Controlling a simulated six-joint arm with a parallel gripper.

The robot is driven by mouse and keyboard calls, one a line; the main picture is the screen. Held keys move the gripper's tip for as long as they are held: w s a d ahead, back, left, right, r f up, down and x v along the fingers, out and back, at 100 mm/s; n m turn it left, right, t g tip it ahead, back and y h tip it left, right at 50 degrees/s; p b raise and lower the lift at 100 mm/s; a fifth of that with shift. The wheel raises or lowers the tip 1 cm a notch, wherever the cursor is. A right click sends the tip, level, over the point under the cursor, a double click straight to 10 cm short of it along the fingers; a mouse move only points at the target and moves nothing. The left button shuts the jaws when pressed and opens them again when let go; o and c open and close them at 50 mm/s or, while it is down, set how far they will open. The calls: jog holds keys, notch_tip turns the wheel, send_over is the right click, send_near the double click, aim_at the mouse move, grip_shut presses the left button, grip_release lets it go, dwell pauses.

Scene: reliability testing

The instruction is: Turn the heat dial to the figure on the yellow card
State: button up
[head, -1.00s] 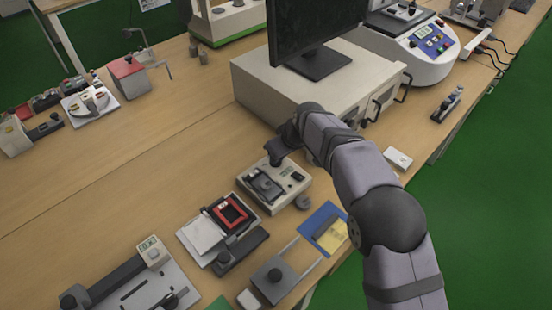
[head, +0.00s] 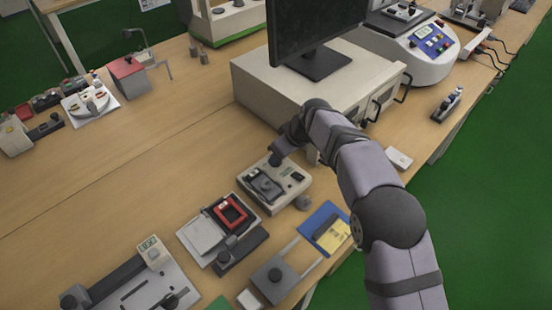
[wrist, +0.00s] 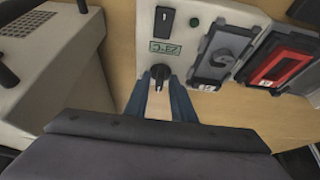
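The heat dial (wrist: 160,73) is a small black knob on a cream box, below a green-framed label, in the wrist view. My gripper (wrist: 160,84) has its two blue fingers apart, one on each side of the dial. I see a narrow gap, but contact is hard to judge. In the head view my gripper (head: 275,160) is at the back edge of the cream box (head: 268,200) and hides the dial there. The yellow card (head: 333,236) lies on a blue sheet near the table's front edge; its figure is too small to read.
The cream box also carries a black switch (wrist: 164,20) and a grey clamp plate (wrist: 220,52). A red-framed fixture (head: 230,211) stands close by. A large cream cabinet (head: 262,92) with a monitor (head: 315,35) is behind.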

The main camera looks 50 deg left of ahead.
jog(key=shift+r+p, duration=1.65)
jog(key=shift+r, duration=0.65)
jog(key=shift+w+d, duration=0.1)
jog(key=w+d+r+m+h+p, duration=0.1)
jog(key=w+d+m, duration=0.15)
jog(key=d, duration=0.35)
jog(key=w+d+r+m+t, duration=0.1)
jog(key=w+d+r, duration=0.1)
jog(key=w+d, duration=0.3)
jog(key=w+d+r+m+h+p, duration=0.1)
jog(key=w+d+m, duration=0.1)
jog(key=d, duration=0.5)
jog(key=d+r+m+h+p, duration=0.15)
jog(key=d+m, duration=0.25)
jog(key=d, duration=1.3)
jog(key=s+d+m+h+p, duration=0.1)
jog(key=s+d+m, duration=0.3)
jog(key=s+d, duration=0.5)
jog(key=s+d+m+g, duration=0.1)
jog(key=s+d+m, duration=0.3)
jog(key=s+d, duration=0.5)
jog(key=d, duration=0.5)
jog(key=shift+h+p, duration=0.35)
